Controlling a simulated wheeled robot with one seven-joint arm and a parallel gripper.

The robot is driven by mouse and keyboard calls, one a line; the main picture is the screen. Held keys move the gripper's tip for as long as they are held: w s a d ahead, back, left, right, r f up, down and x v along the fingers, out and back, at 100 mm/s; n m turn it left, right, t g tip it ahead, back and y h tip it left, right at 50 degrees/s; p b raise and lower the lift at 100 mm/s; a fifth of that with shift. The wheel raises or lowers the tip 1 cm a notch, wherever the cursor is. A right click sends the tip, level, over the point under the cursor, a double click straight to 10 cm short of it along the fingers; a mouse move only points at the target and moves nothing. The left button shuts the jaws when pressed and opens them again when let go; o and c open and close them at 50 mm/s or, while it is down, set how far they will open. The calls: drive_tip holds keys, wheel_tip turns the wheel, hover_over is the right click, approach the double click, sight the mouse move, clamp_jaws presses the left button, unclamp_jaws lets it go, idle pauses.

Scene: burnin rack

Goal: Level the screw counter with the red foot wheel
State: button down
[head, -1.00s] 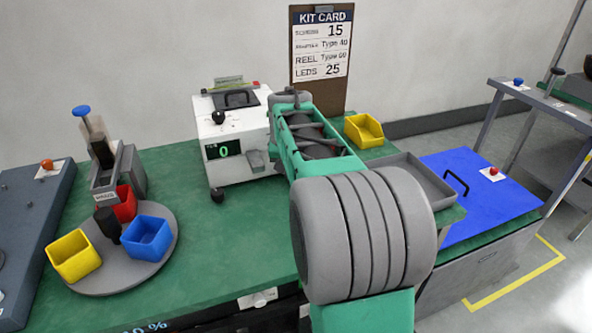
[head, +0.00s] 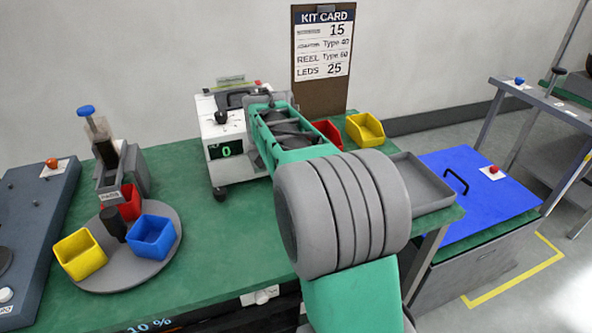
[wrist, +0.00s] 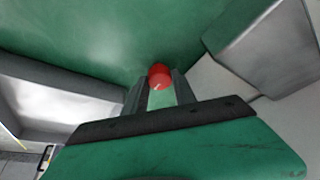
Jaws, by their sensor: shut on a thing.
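The screw counter (head: 203,124) is a white box with a dark display reading a green 0, standing on dark feet at the back of the green bench. My arm covers its right side. In the wrist view the red foot wheel (wrist: 160,73) is a small round red piece between the tips of my gripper (wrist: 159,85), which is shut on it. In the head view my arm hides both the gripper and the wheel. I cannot tell whether the counter is level.
A turntable (head: 112,278) with yellow, blue and red bins is at the left. A red bin (head: 328,132), a yellow bin (head: 365,130) and a grey tray (head: 425,182) lie right of my arm. The front middle of the bench (head: 225,255) is clear.

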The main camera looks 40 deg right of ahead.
drive_tip(key=c, duration=1)
unclamp_jaws()
drive_tip(key=shift+c, duration=0.2)
